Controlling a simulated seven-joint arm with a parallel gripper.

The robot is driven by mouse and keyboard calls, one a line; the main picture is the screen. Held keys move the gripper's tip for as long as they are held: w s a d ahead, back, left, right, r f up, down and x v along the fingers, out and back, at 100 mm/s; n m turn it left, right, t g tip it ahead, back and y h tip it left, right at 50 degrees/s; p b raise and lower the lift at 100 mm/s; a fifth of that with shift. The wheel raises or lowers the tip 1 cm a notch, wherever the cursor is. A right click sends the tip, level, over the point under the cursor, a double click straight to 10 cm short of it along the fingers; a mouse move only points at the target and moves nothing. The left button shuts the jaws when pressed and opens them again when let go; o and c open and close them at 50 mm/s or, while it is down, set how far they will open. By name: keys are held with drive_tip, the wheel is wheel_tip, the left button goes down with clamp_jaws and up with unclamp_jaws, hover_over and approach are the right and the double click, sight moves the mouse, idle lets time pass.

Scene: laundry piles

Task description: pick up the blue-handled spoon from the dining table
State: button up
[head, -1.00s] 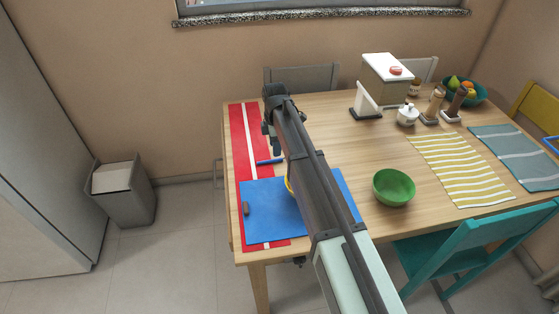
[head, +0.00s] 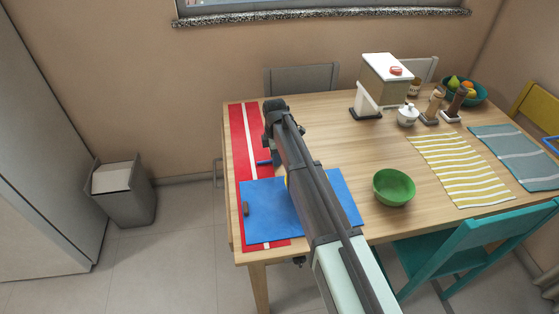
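The spoon's blue handle (head: 263,163) shows in the head view on the red runner with a white stripe (head: 238,128), at the left end of the dining table (head: 330,140). The rest of the spoon is hidden behind my arm and gripper. My gripper (head: 272,154) is right at the handle, over its right part. I cannot tell whether the fingers touch it or whether they are open or shut.
A green bowl (head: 393,187) stands to the right. A white-lidded box (head: 386,78), jars and a fruit bowl stand farther back. A teal chair (head: 470,245) is at the near side.

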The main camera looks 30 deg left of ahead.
clamp_jaws()
idle(0.3)
